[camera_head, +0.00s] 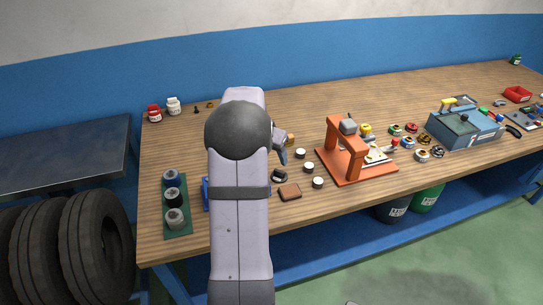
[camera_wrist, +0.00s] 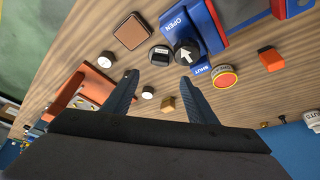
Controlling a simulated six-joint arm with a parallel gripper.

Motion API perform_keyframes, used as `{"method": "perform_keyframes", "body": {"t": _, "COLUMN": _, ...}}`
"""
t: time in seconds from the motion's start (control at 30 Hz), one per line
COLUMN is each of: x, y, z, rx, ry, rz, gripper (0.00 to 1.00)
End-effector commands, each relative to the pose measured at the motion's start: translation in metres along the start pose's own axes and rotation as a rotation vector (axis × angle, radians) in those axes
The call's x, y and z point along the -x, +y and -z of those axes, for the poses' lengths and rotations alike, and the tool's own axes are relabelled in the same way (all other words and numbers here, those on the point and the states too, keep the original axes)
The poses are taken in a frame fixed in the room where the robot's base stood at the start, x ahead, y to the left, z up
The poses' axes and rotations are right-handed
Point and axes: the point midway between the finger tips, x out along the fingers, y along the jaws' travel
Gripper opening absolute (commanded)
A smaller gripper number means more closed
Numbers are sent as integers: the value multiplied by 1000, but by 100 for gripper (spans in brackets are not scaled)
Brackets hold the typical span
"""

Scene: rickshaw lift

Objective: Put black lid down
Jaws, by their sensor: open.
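A black round lid-like piece (camera_wrist: 160,56) lies on the wooden table in the wrist view, just beyond my fingertips. In the head view a black piece (camera_head: 280,175) shows on the table near the brown square. My gripper (camera_wrist: 158,77) is open, with nothing between its fingers. In the head view one finger of my gripper (camera_head: 283,156) shows past my arm, which hides the rest. A black knob with a white arrow (camera_wrist: 187,53) sits on a blue device (camera_wrist: 215,25) marked OPEN and SHUT, close to the lid.
A brown square block (camera_wrist: 132,31), small white-topped pieces (camera_head: 308,167), a wooden cube (camera_wrist: 168,104) and a red-yellow button (camera_wrist: 225,78) lie close by. An orange press (camera_head: 345,150) stands to the right. A green tray (camera_head: 178,222) holds grey cylinders at the left front.

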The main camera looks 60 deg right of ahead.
Motion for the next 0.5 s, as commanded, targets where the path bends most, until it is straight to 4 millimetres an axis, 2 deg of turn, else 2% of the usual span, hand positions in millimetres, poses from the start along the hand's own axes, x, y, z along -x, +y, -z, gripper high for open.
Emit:
{"method": "perform_keyframes", "body": {"t": 0.13, "x": 8, "y": 0, "z": -1, "rx": 1, "ry": -1, "rz": 0, "gripper": 52}}
{"method": "perform_keyframes", "body": {"t": 0.37, "x": 10, "y": 0, "z": -1, "rx": 2, "ry": -1, "rz": 0, "gripper": 52}}
{"method": "perform_keyframes", "body": {"t": 0.5, "x": 16, "y": -12, "z": -12, "rx": 41, "ry": -9, "rz": 11, "gripper": 52}}
